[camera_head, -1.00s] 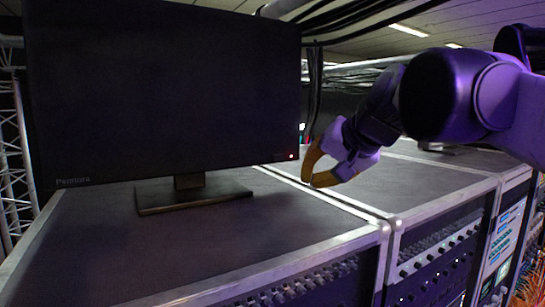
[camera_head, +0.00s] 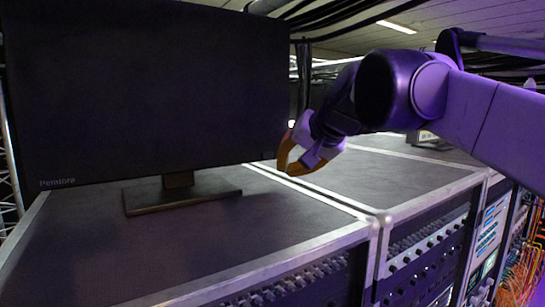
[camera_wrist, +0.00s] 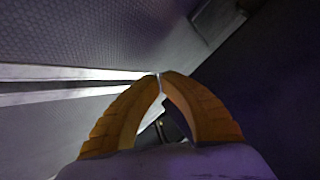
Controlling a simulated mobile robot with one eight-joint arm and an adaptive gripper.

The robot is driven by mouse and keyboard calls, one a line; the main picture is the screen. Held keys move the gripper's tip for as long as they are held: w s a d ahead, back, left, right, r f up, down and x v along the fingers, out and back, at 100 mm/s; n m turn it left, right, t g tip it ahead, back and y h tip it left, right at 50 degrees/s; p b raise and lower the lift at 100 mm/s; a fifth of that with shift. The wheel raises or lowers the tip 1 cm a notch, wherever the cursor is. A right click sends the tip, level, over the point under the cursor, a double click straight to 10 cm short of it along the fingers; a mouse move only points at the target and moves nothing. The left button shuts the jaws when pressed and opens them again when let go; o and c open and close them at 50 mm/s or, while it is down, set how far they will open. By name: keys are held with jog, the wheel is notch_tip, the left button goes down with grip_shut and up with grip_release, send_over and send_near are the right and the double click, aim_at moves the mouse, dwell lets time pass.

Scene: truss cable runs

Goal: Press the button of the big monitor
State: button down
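The big monitor (camera_head: 150,90) stands on the left case with a dark screen and a "Pentora" label at its lower left. My gripper (camera_head: 284,167) is at the monitor's lower right corner, its orange fingers overlapping or right beside the bezel there. I cannot tell if they touch it. No red light shows at that corner; the button is hidden or unlit. In the wrist view my gripper's fingertips (camera_wrist: 160,75) meet with nothing between them. The dark monitor (camera_wrist: 275,100) fills the right side of that view.
The monitor's foot (camera_head: 180,198) rests on the dark case top (camera_head: 90,240) with metal edges. A second case top (camera_head: 390,172) is mostly clear at right. Rack panels with knobs (camera_head: 430,240) face front. Black cables hang above.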

jog(key=shift+w+a+p, duration=0.2)
jog(key=shift+w+a, duration=0.4)
jog(key=shift+w, duration=0.25)
jog(key=shift+w+a+p, duration=0.2)
jog(key=shift+w+a, duration=0.35)
jog(key=shift+w, duration=0.3)
jog(key=shift+w+a, duration=0.25)
jog(key=shift+w, duration=0.05)
jog(key=shift+w+a+p, duration=0.2)
jog(key=shift+w+p, duration=0.15)
dwell(0.9)
jog(key=shift+s+d, duration=0.1)
jog(key=shift+s, duration=0.05)
jog(key=shift+s+d, duration=0.35)
jog(key=shift+s, duration=0.2)
jog(key=shift+s+d, duration=0.7)
jog(key=shift+s, duration=0.35)
jog(key=shift+s+d, duration=0.7)
jog(key=shift+s, duration=0.35)
